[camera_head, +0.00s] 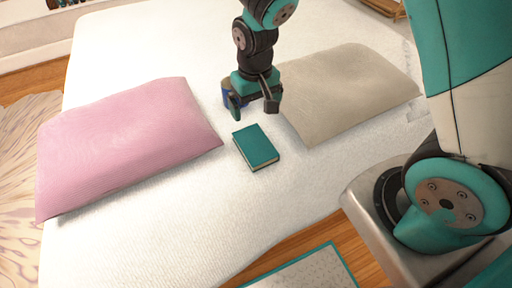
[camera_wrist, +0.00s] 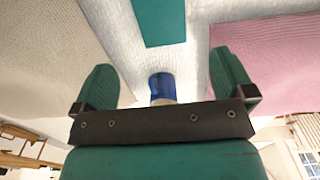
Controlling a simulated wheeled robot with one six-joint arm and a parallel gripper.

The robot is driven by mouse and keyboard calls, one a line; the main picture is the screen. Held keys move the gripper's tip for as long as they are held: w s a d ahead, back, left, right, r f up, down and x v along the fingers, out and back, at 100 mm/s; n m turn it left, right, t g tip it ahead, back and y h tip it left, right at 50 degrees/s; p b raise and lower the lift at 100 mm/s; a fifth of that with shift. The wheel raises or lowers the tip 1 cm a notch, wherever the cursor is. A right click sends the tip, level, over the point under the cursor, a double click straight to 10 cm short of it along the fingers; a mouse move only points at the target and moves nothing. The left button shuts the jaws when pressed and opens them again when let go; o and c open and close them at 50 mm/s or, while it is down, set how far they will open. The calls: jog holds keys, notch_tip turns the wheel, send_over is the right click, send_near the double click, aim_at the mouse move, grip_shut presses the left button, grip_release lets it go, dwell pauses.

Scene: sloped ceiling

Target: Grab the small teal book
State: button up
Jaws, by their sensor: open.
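The small teal book (camera_head: 256,147) lies flat on the white bed between two pillows in the head view. In the wrist view part of the book (camera_wrist: 160,20) shows at the top middle, cut off by the frame edge. My gripper (camera_head: 252,106) is open and empty, above the bed and just beyond the book in the head view. In the wrist view its two fingers stand wide apart, with the book ahead of the gap between them. A small blue thing (camera_wrist: 162,86) shows between the fingers there; what it is, I cannot tell.
A pink pillow (camera_head: 128,145) lies left of the book and a beige pillow (camera_head: 345,92) lies to its right, near my gripper. The white bed (camera_head: 190,225) is bare in front of the book. A teal-edged board or mat (camera_head: 305,272) lies by the wooden floor at the bottom.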

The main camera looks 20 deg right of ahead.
send_over(255, 144)
jog(key=f, duration=1.1)
jog(key=shift+s+f, duration=0.1)
jog(key=shift+s, duration=0.3)
jog(key=shift+w+f+p, duration=0.2)
jog(key=shift+f, duration=1.2)
jog(key=shift+w+f+p, duration=0.2)
jog(key=shift+f, duration=1.15)
jog(key=c, duration=0.7)
